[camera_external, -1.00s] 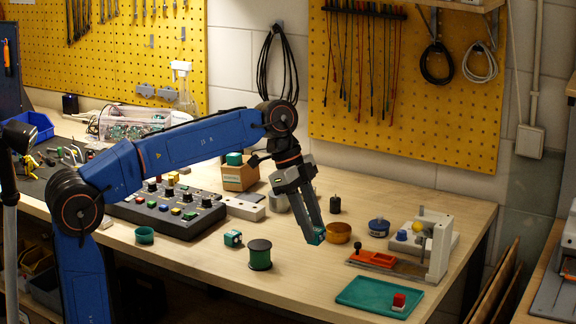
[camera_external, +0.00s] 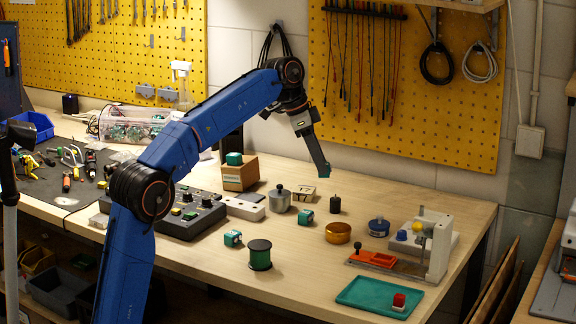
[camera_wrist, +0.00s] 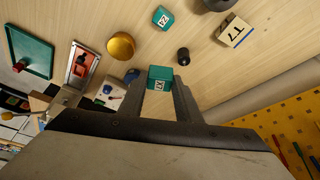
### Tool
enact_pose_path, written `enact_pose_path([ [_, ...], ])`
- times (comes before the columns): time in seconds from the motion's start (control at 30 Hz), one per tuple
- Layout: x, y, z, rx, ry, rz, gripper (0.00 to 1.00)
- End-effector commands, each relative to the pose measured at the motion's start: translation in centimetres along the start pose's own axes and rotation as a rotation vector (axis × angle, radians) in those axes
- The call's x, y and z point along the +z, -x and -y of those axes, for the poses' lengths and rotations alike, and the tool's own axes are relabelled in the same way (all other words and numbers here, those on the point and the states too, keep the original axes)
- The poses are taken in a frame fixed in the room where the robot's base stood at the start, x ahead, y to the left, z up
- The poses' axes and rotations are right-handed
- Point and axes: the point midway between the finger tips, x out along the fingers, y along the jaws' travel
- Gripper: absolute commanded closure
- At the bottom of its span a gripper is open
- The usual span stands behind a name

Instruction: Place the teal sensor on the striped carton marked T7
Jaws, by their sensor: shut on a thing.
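My gripper (camera_external: 322,163) is shut on a teal sensor (camera_external: 325,170), held in the air above the bench. In the wrist view the teal sensor (camera_wrist: 160,76) sits between the fingertips, with a white label on one face. The small carton (camera_external: 302,193), marked T7 in the wrist view (camera_wrist: 237,33), stands on the bench below, apart from my gripper. Its stripes are too small to make out in the external view. Another teal cube (camera_external: 307,216) stands in front of the carton; it shows with its own label in the wrist view (camera_wrist: 162,17).
A grey lidded pot (camera_external: 280,201) stands left of the carton and a black cylinder (camera_external: 335,205) to its right. A brass bowl (camera_external: 338,233), green spool (camera_external: 260,255) and third teal cube (camera_external: 232,238) stand nearer. A teal tray (camera_external: 357,301) lies front right.

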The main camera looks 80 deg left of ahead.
Motion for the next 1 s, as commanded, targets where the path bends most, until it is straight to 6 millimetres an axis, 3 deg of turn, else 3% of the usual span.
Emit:
enact_pose_path([
  [0.03,0.5,0.1,2.5,-0.014,0.037,0.001,0.91],
  [0.2,2.1,0.6,9.0,-0.059,0.139,-0.001,0.91],
  [0.4,3.9,1.1,13.7,-0.090,0.218,-0.003,0.91],
  [0.63,4.9,0.4,15.2,-0.100,0.245,-0.003,0.91],
  [1.0,6.7,-4.2,15.1,-0.100,0.244,-0.003,0.91],
])
